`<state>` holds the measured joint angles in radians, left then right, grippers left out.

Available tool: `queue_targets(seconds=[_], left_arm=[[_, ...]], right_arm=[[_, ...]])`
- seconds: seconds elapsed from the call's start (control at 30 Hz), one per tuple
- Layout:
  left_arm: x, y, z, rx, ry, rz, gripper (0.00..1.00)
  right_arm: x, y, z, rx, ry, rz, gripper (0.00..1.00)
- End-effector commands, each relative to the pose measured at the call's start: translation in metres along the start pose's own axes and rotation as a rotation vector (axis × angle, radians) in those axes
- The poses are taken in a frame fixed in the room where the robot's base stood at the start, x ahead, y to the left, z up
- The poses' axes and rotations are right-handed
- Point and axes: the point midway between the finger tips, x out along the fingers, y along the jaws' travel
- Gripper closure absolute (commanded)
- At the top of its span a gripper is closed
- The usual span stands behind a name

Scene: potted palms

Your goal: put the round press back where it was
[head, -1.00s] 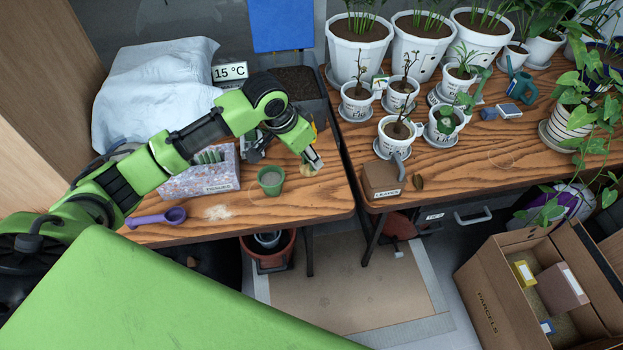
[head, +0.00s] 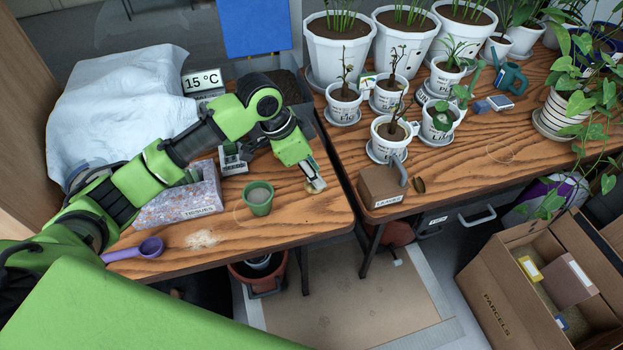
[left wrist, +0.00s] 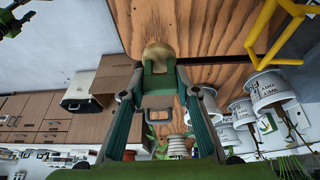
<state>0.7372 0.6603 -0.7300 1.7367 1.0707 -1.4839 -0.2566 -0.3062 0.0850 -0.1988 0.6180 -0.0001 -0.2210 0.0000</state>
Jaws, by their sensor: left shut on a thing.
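My left gripper (head: 312,176) is shut on the round press, low over the right part of the left table (head: 285,225), near its right edge. The press shows a pale tan round end (head: 317,186) below the fingers. In the left wrist view the press (left wrist: 158,54) has a tan round end and a green part between the two fingers (left wrist: 155,95). I cannot tell whether its end touches the wood. A green pot of soil (head: 258,197) stands left of the gripper, apart from it. My right gripper is not in view.
A tissue box (head: 180,200), a purple scoop (head: 135,250) and a pale spill (head: 203,238) lie to the left. A soil bin (head: 290,90) stands behind. Across a gap, the right table (head: 450,195) holds potted plants and a brown box (head: 383,186).

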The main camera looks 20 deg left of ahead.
Motion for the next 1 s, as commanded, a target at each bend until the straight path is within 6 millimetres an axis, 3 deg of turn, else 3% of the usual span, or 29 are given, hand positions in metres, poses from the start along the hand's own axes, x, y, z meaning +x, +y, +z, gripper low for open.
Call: queue_targets(seconds=[0.03,0.2,0.5,0.7,1.0], left_arm=[[0.013,-0.007,0.004,-0.006,-0.005,0.005,0.96],[0.039,-0.029,0.01,-0.003,-0.002,0.003,0.96],[0.059,-0.045,0.015,-0.002,-0.003,0.003,0.96],[0.082,-0.044,0.025,0.0,-0.002,0.002,0.96],[0.085,-0.044,0.026,0.0,-0.002,0.001,0.96]], right_arm=[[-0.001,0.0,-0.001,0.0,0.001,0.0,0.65],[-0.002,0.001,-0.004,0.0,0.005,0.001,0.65],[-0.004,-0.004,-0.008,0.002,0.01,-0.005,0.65],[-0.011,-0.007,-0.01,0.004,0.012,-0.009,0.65],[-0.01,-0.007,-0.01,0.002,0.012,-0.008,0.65]])
